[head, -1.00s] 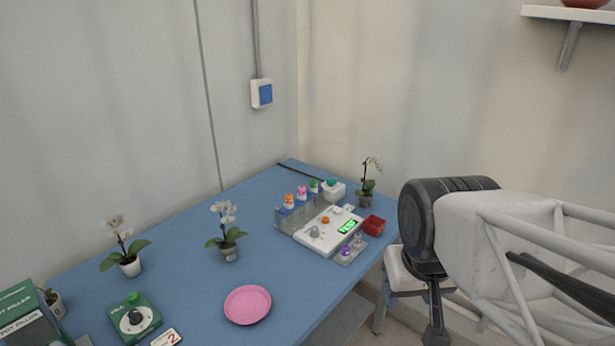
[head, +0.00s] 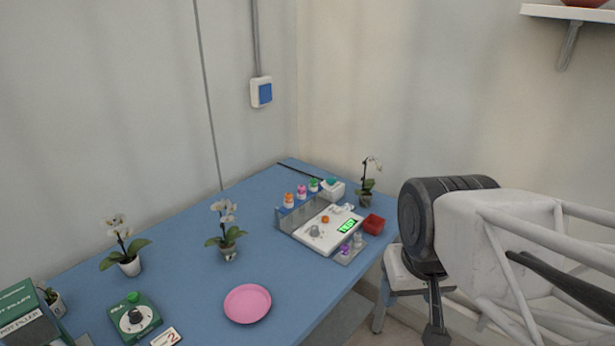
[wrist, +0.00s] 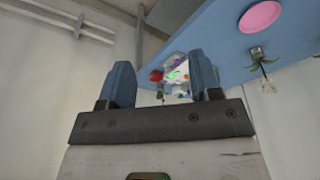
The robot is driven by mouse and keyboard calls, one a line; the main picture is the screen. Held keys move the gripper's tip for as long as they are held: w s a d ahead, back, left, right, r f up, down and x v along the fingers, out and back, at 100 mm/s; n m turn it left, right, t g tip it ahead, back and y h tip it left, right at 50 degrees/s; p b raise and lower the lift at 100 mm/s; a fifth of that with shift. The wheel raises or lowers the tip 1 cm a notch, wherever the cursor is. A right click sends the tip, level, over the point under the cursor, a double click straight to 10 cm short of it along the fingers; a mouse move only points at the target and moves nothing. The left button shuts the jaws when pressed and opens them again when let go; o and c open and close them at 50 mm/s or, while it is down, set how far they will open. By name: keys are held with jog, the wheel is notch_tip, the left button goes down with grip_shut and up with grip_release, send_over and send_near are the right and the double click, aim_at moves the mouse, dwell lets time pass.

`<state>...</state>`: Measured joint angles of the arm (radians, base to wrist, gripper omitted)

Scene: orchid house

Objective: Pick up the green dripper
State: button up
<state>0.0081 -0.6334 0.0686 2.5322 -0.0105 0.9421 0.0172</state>
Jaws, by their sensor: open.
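The green dripper (head: 314,185) is a small bottle with a green top. It stands at the right end of a row on the grey rack (head: 288,215) at the back of the blue table. An orange dripper (head: 289,200) and a pink dripper (head: 302,191) stand to its left. My gripper (wrist: 162,75) is open and empty in the wrist view, its two blue-grey fingers apart. It is off the table, well away from the green dripper. In the wrist view the rack area is small between the fingers, and I cannot make out the green dripper there.
A red box (head: 373,224), purple-topped bottles (head: 345,249), a white container (head: 334,190) and an orchid (head: 366,185) are close by. The table's middle is mostly clear.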

jog(key=w+a+n+y, duration=0.3)
jog(key=w+y, duration=0.1)
jog(key=w, duration=1.1)
jog(key=w+a+n+y, duration=0.3)
jog(key=w+n, duration=0.1)
jog(key=w, duration=1.1)
jog(key=n+t+y, duration=0.4)
jog(key=t, duration=0.1)
send_near(316, 180)
jog(key=a+f, duration=0.1)
jog(key=shift+w+f, duration=0.1)
jog(key=shift+w, duration=0.4)
jog(key=shift+a, duration=0.15)
jog(key=shift+x, duration=1.2)
